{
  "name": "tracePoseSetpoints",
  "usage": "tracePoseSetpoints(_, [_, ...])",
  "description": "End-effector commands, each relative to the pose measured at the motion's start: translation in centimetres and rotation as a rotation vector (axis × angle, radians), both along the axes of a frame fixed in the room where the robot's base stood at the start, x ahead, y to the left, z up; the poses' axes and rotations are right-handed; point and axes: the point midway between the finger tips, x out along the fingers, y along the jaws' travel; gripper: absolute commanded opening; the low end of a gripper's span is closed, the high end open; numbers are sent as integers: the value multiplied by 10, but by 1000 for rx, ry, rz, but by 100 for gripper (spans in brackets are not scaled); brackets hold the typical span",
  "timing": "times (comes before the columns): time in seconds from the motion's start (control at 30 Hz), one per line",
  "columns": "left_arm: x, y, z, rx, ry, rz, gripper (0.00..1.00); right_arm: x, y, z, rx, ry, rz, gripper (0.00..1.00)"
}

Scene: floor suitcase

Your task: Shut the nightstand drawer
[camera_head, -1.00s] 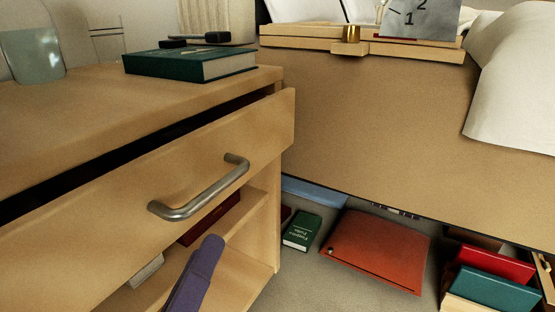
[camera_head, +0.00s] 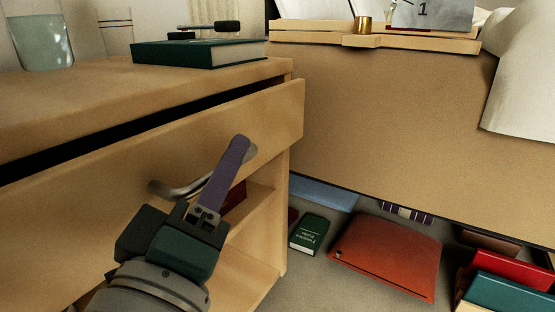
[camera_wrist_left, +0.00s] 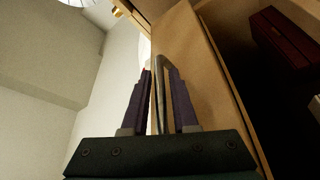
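The nightstand drawer (camera_head: 272,116) stands partly open, with a dark gap between its wooden front and the nightstand top (camera_head: 110,98). Its grey metal bar handle (camera_head: 172,190) is partly hidden behind my left gripper (camera_head: 236,147) in the head view. In the left wrist view, the purple fingers of the left gripper (camera_wrist_left: 159,73) are spread apart. The handle (camera_wrist_left: 159,98) shows in the gap between them, and I cannot tell whether a finger touches it. My right gripper is not in view.
A green book (camera_head: 200,54) and a glass jar (camera_head: 38,40) stand on the nightstand. An open shelf is below the drawer. The bed (camera_head: 390,120) stands at right. A red-orange folder (camera_head: 388,255) and several books lie on the floor.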

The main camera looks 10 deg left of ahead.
Motion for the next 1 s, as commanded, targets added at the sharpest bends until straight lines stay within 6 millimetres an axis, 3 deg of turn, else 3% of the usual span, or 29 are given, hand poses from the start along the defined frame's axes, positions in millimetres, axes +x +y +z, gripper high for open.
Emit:
tracePoseSetpoints(0.1, [0, 0, 0, 0, 0, 0, 26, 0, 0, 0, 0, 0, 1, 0])
tracePoseSetpoints(0.33, [0, 0, 0, 0, 0, 0, 0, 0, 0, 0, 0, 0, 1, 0])
tracePoseSetpoints(1.0, [0, 0, 1, 0, -2, 0, 0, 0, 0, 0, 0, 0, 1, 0])
